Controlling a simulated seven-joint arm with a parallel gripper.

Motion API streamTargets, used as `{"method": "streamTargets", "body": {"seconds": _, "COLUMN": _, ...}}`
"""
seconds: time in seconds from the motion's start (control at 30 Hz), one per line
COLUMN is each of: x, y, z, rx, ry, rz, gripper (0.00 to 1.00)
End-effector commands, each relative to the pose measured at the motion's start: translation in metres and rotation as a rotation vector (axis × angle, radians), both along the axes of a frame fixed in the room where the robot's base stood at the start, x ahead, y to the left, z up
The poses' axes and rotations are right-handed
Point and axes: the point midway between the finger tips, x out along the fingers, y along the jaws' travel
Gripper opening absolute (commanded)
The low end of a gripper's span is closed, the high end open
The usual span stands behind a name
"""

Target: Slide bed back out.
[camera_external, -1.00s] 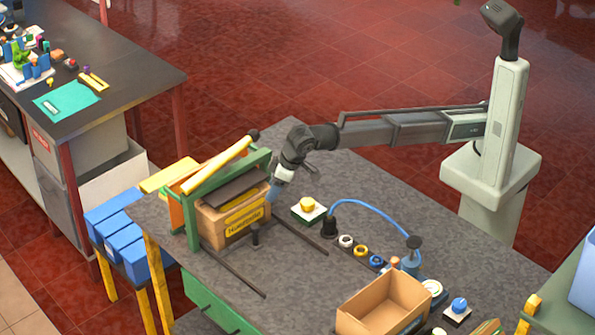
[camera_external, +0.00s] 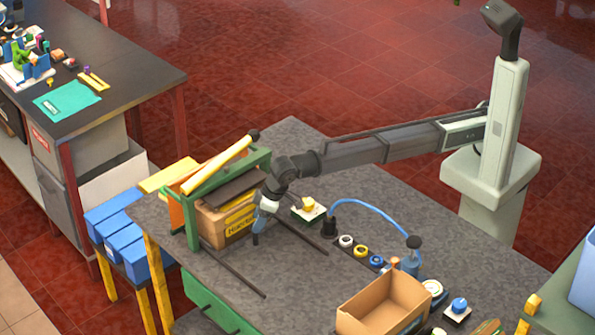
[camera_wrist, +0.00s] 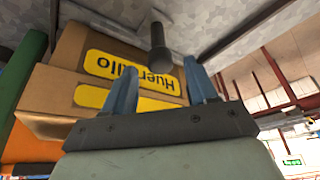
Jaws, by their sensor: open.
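A green press frame (camera_external: 192,222) with a long yellow lever (camera_external: 215,166) stands at the left of the grey bench. A cardboard box (camera_external: 212,225) with yellow labels sits inside it, on the bed, whose surface is mostly hidden under the box. Two dark rails (camera_external: 235,273) run out from the frame toward the front right. A black upright post (camera_wrist: 158,48) stands in front of the box. My gripper (camera_external: 261,222) is low at the box's front corner. In the wrist view its blue fingers (camera_wrist: 160,66) are open, with the post between them in the picture; contact is not visible.
A yellow button on a base (camera_external: 307,206) is just right of my gripper. A row of coloured rings (camera_external: 361,251), a blue hose (camera_external: 375,211) and an open cardboard box (camera_external: 385,305) lie farther right. The bench between the rails is clear.

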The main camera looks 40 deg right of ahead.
Motion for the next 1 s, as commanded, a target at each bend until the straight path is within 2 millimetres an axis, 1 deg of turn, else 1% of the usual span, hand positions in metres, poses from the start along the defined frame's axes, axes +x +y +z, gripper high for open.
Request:
{"method": "streamTargets", "body": {"seconds": 0.03, "x": 0.002, "y": 0.002, "z": -0.006, "rx": -0.001, "ry": 0.001, "rz": 0.0, "gripper": 0.57}}
{"method": "streamTargets", "body": {"seconds": 0.2, "x": 0.005, "y": 0.005, "z": -0.016, "rx": 0.001, "ry": 0.0, "rz": 0.0, "gripper": 0.57}}
{"method": "streamTargets", "body": {"seconds": 0.57, "x": 0.006, "y": 0.006, "z": -0.02, "rx": 0.001, "ry": 0.0, "rz": 0.0, "gripper": 0.57}}
{"method": "streamTargets", "body": {"seconds": 0.67, "x": 0.006, "y": 0.006, "z": -0.02, "rx": 0.001, "ry": -0.001, "rz": 0.0, "gripper": 0.5}}
{"method": "streamTargets", "body": {"seconds": 1.0, "x": 0.006, "y": 0.006, "z": -0.02, "rx": 0.001, "ry": -0.001, "rz": 0.0, "gripper": 0.17}}
